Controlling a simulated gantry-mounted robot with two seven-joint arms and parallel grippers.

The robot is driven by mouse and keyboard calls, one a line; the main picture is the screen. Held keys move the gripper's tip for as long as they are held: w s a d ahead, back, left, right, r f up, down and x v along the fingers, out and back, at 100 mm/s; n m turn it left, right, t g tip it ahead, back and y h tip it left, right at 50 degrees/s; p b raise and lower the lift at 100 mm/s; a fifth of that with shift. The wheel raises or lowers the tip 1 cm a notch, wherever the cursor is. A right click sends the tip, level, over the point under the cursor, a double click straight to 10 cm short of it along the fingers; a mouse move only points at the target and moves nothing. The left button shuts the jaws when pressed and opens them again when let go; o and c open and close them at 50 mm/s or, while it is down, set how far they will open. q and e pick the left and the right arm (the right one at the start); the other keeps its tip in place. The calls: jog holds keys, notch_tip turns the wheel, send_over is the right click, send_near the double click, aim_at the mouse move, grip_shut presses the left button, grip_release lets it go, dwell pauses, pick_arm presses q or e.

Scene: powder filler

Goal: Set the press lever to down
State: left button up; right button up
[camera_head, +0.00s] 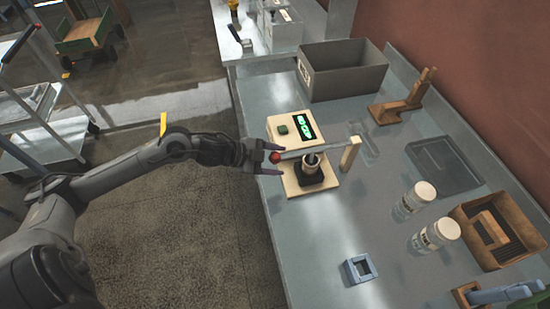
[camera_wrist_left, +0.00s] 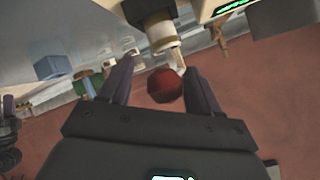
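The press lever (camera_head: 310,150) is a long grey bar on a wooden post, and it reaches left over the powder filler base (camera_head: 290,184). Its red knob (camera_head: 275,157) is at the left end. A dark press with a light cylinder (camera_head: 311,163) stands under the bar. My left gripper (camera_head: 272,159) is open, its two fingers on either side of the red knob. In the left wrist view the red knob (camera_wrist_left: 164,86) sits between the spread fingers, and I cannot tell whether either finger touches it. My right gripper is not in view.
A scale with a green display (camera_head: 302,125) stands behind the lever. A grey bin (camera_head: 342,70), a wooden stand (camera_head: 403,103), two white-lidded jars (camera_head: 436,235) and a blue square holder (camera_head: 360,269) are on the bench (camera_head: 315,235). The bench front is mostly clear.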

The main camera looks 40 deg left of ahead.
pick_arm(q)
jog(key=shift+a+r, duration=0.1)
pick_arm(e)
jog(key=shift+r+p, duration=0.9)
pick_arm(q)
jog(key=v, duration=1)
jog(key=shift+s+a, duration=0.2)
jog(key=shift+s, duration=0.05)
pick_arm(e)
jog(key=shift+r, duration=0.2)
pick_arm(q)
jog(key=shift+r, duration=0.1)
